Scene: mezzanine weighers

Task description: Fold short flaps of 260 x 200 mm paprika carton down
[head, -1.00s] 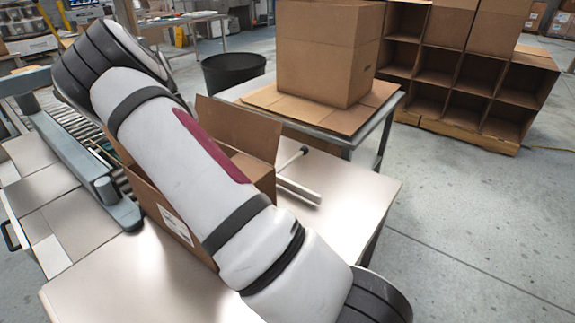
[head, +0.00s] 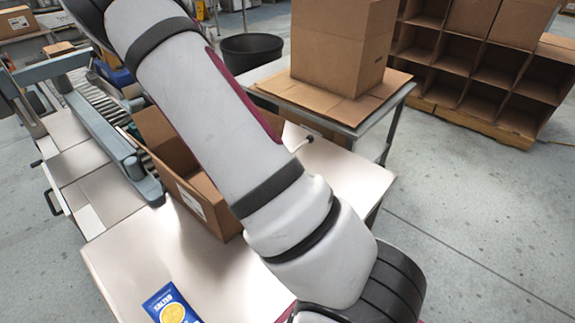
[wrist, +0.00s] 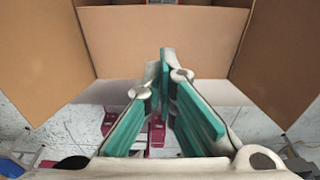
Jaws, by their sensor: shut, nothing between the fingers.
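The paprika carton (head: 160,140) stands on the pale table, partly hidden behind my arm in the head view. Its left and near sides show, with a white label on the near side. In the wrist view, brown cardboard panels spread at the left (wrist: 35,55), the right (wrist: 285,60) and across the middle (wrist: 120,45). My gripper (wrist: 165,55) has teal fingers, drawn together and empty, in front of the middle panel. I cannot tell whether the tips touch it.
A blue and yellow packet (head: 172,306) lies on the table's near edge. A roller conveyor (head: 95,115) with a grey frame runs along the left. A larger closed carton (head: 340,45) stands on a bench behind, beside a black bin (head: 250,52) and cardboard shelving (head: 478,70).

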